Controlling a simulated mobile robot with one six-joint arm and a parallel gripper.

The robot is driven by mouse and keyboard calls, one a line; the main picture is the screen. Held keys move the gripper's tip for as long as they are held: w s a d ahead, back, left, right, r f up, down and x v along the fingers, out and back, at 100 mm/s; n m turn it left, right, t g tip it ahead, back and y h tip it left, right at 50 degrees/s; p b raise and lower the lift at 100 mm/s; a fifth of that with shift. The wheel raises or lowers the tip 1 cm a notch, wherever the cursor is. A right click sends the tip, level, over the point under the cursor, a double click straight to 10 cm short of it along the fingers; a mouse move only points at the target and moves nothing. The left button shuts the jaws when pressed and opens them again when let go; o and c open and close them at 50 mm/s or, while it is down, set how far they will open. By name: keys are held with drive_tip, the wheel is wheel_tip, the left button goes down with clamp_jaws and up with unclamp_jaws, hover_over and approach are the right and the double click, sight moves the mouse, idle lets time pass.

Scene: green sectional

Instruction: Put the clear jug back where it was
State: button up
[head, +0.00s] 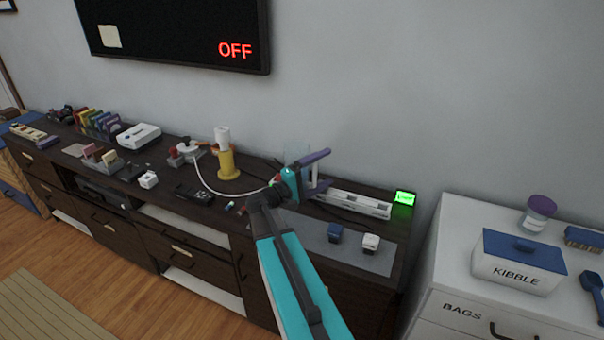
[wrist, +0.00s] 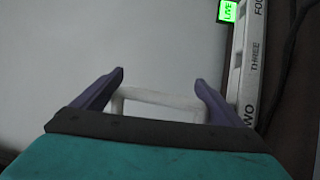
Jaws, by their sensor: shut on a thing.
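My gripper (head: 317,170) is above the right part of the dark sideboard, its purple fingers shut on the clear jug's pale handle. In the wrist view my gripper (wrist: 160,80) has that handle (wrist: 160,97) between its two fingers.
A long white numbered strip (head: 352,204) and green-lit display (head: 404,198) lie right of my gripper. A grey mat (head: 312,239) bears blue (head: 335,233) and white (head: 371,243) blocks. A white cabinet (head: 455,265) stands right.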

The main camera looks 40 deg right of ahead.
drive_tip(key=s+d+r+m+g+y+p, duration=0.1)
drive_tip(key=s+d+r+m+g, duration=0.2)
drive_tip(key=s+d, duration=0.8)
drive_tip(key=s+d+r+m+g+y+p, duration=0.15)
drive_tip(key=s+d+g, duration=0.35)
drive_tip(key=s+d, duration=0.65)
drive_tip(key=s+d+m+g+y, duration=0.2)
drive_tip(key=s+m+g+y, duration=0.1)
drive_tip(key=s, duration=1.2)
drive_tip(key=s+d+r+m+g+y+p, duration=0.1)
drive_tip(key=s+d+m+g+y, duration=0.2)
drive_tip(key=s, duration=1.3)
drive_tip(key=shift+s+r, duration=0.2)
drive_tip(key=shift+r, duration=0.1)
drive_tip(key=shift+f, duration=0.15)
wheel_tip(320, 180, down, 6)
drive_tip(key=shift+f+b, duration=0.25)
drive_tip(key=shift+b, duration=0.1)
